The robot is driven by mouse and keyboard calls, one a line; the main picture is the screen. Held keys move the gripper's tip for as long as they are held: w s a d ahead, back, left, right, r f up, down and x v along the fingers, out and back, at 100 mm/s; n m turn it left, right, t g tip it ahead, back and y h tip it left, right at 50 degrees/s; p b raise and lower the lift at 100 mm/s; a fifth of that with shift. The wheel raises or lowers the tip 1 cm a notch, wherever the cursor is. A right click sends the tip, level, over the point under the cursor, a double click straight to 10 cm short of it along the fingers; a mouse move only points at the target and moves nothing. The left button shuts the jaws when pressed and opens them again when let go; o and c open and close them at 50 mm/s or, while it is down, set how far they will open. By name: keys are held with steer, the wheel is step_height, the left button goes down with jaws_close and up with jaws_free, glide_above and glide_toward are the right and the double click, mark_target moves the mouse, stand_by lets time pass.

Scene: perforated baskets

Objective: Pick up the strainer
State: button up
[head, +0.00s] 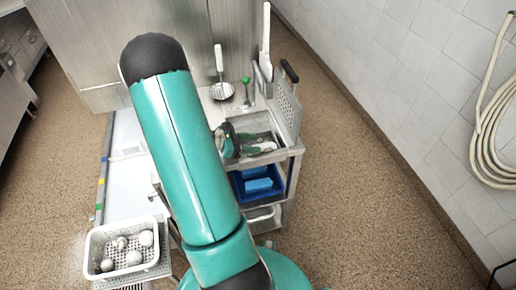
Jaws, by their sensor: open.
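The strainer appears to be the dark, round-headed utensil (222,91) with a long pale handle. In the head view it is at the back of the steel cart, just right of my arm, with its handle pointing up and away. Its head looks slotted or perforated, but is too small to be sure. My teal upper arm and black elbow cross the middle of the picture. My gripper cannot be made out; the arm may hide it. A dark and teal shape beside the arm, at the steel tray, is unclear.
The steel tray (262,124) holds green and pale items. A grey perforated panel (289,104) with a black handle stands upright at the cart's right side. A blue bin (262,195) sits below. A white perforated basket (155,232) with several balls is lower left. Floor at right is clear.

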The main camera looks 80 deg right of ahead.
mark_target(258, 145)
steer(key=x, duration=0.5)
steer(key=shift+s+a+f, duration=0.1)
steer(key=shift+a, duration=0.15)
jaws_close()
